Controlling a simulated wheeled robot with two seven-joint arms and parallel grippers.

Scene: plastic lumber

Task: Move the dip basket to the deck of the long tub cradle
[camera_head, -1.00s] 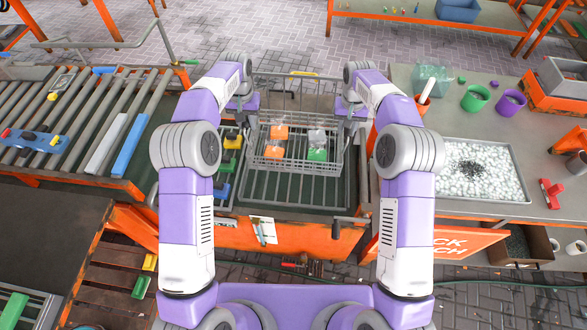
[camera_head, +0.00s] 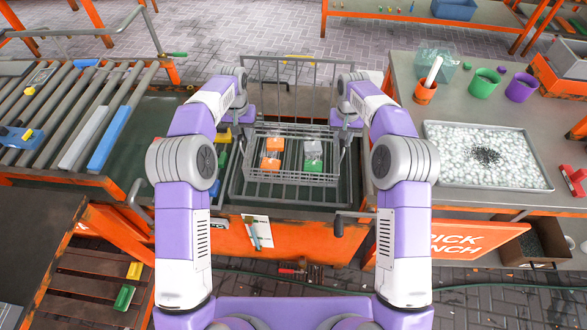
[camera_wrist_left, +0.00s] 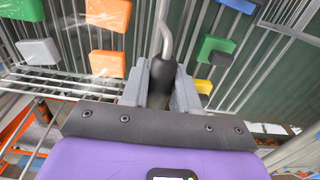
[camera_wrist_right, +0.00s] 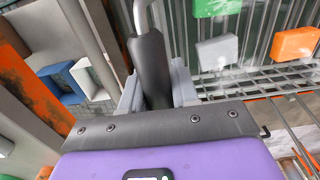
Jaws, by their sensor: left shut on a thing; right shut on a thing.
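The dip basket (camera_head: 292,178) is an open wire basket holding two orange blocks, a grey block and a green block. It is over a dark green tub with a barred rack (camera_head: 290,194) in an orange stand; the gap below it is hard to judge. I cannot tell for sure which part is the long tub cradle's deck. My left gripper (camera_head: 243,118) is shut on the basket's left handle, whose black grip (camera_wrist_left: 163,80) shows in the left wrist view. My right gripper (camera_head: 346,120) is shut on the right handle, whose black grip (camera_wrist_right: 150,68) shows in the right wrist view.
A roller conveyor (camera_head: 45,110) is at left with a blue bar (camera_head: 110,138). On the right bench are a tray of white pellets (camera_head: 530,180), a green pot (camera_head: 483,85) and a purple pot (camera_head: 521,88). A tall wire frame (camera_head: 285,75) rises behind the basket.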

